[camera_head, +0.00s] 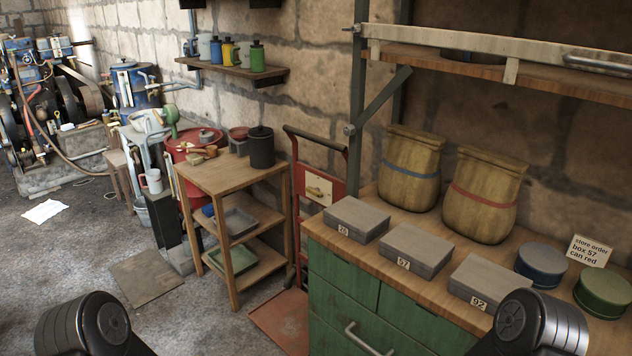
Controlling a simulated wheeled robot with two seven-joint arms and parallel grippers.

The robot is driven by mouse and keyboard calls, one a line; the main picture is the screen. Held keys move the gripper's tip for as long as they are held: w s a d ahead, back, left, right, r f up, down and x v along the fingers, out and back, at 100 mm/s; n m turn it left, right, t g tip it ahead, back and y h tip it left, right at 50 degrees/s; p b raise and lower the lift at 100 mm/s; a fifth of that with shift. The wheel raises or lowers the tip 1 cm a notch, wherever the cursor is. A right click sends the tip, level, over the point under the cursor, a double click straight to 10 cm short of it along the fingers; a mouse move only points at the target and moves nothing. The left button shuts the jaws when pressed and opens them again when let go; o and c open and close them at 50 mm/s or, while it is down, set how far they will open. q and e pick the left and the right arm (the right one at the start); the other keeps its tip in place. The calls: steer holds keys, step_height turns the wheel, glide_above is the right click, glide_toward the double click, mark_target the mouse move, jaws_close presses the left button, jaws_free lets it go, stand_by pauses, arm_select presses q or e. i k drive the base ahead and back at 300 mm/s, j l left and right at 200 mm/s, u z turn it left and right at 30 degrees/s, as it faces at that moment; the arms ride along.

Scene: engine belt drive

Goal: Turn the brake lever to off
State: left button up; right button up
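The engine (30,60) with its blue parts and dark belt wheels stands at the far left back. A thin reddish-orange rod or hose (28,112) slants across its front; I cannot tell whether it is the brake lever. A cream plate (318,188) with a small yellowish handle sits on the red hand truck (333,203) in the middle; I cannot tell what it works. No off marking is legible. Neither gripper shows; only dark rounded links of my arms are at the bottom left and bottom right.
A wooden shelf stand (232,172) is in the middle. A green cabinet (340,290) at right bears numbered grey boxes, two sacks (408,170), a blue can (541,264) and a green can (604,291). A flat board (146,277) lies on the floor. Open floor (60,255) is at left.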

mark_target(316, 192)
steer(key=z, duration=0.35)
steer(key=j+z, duration=0.15)
steer(key=z, duration=0.2)
steer(key=i+j+z, duration=0.1)
steer(key=z, duration=0.25)
steer(key=j+z, duration=0.35)
steer(key=j, duration=0.25)
steer(key=j+z, duration=0.35)
steer(key=j, duration=0.25)
steer(key=k+j+z, duration=0.1)
steer(key=j+z, duration=0.25)
steer(key=j, duration=0.2)
steer(key=k+j, duration=0.1)
steer(key=j, duration=0.35)
steer(key=k+j, duration=0.1)
steer(key=j, duration=0.3)
steer(key=k+j, duration=0.1)
steer(key=j, duration=0.35)
